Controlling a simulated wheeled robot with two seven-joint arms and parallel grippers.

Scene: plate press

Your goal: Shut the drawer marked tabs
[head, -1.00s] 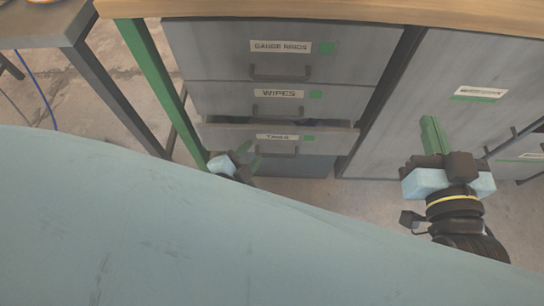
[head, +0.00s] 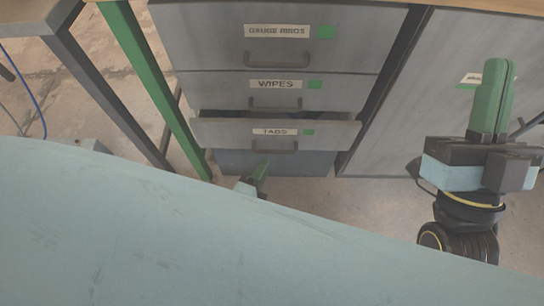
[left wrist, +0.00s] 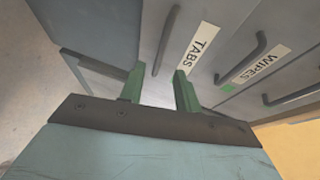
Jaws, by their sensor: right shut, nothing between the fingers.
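The tabs drawer (head: 220,133) is the lowest labelled drawer in the head view. It stands partly out, with a dark gap above its front. Its label and bar handle (left wrist: 166,40) show in the left wrist view. My left gripper (head: 261,172) is just below and in front of this drawer, partly hidden by the pale blue surface. In the left wrist view its green fingers (left wrist: 158,88) are apart with nothing between them, pointing at the drawer front near the handle. My right gripper (head: 492,95) is shut and empty, upright at the right, away from the drawer.
The wipes drawer (head: 210,90) and gauge rings drawer (head: 200,35) above look shut. A grey cabinet door (head: 420,90) is to the right. A green post (head: 150,75) and a grey table leg (head: 105,90) stand at the left. Floor is bare below the drawers.

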